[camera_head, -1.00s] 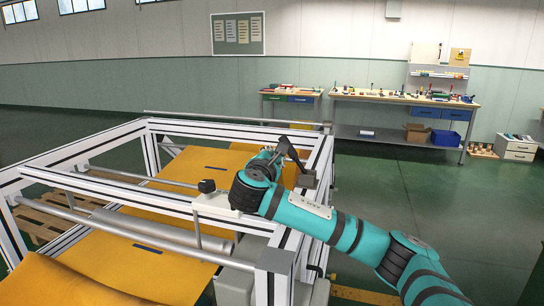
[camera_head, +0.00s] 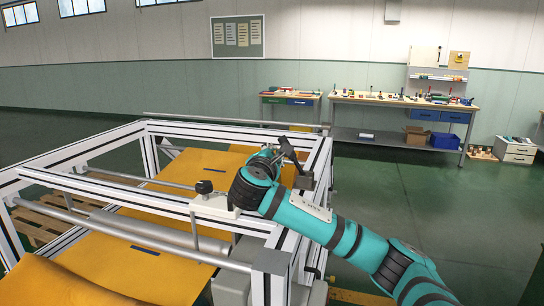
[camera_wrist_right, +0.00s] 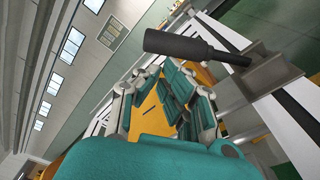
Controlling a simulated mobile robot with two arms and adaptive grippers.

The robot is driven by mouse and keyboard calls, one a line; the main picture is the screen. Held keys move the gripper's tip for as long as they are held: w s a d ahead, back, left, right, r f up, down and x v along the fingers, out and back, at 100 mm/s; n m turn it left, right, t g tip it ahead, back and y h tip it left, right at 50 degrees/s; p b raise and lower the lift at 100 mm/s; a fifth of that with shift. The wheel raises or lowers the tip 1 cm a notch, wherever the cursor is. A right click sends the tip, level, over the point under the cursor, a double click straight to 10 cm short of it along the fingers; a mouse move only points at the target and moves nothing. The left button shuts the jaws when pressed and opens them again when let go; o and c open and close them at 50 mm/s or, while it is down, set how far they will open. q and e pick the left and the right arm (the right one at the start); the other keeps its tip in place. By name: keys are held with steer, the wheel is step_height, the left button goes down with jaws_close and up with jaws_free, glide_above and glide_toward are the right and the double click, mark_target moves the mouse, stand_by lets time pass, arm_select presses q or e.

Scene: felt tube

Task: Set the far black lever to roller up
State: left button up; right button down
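The far black lever (camera_head: 289,152) sticks up at a tilt from a grey bracket (camera_head: 305,179) on the right-hand rail of the machine frame. In the right wrist view the black lever (camera_wrist_right: 190,45) lies across the upper right, its grip pointing left, with its bracket (camera_wrist_right: 268,72) on the rail. My right gripper (camera_head: 269,153) is just left of the lever in the head view, partly hidden by my own wrist. In the wrist view its fingers (camera_wrist_right: 160,77) stand apart with orange felt seen between them. The lever is not between the fingers. My left gripper is out of view.
A near black knob (camera_head: 204,187) stands on a white block on the cross rail, left of my right wrist. Orange felt (camera_head: 150,262) runs through the aluminium frame over a roller. Workbenches (camera_head: 400,98) stand by the back wall. The floor right of the frame is clear.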

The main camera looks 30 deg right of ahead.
steer(key=s+d+r+m+h+b, duration=0.1)
steer(key=s+d+r+m+b, duration=0.1)
steer(key=s+d+m+b, duration=0.5)
steer(key=shift+s+d+r+m+t+b, duration=0.35)
steer(key=shift+s+m, duration=0.6)
steer(key=shift+m, duration=2.05)
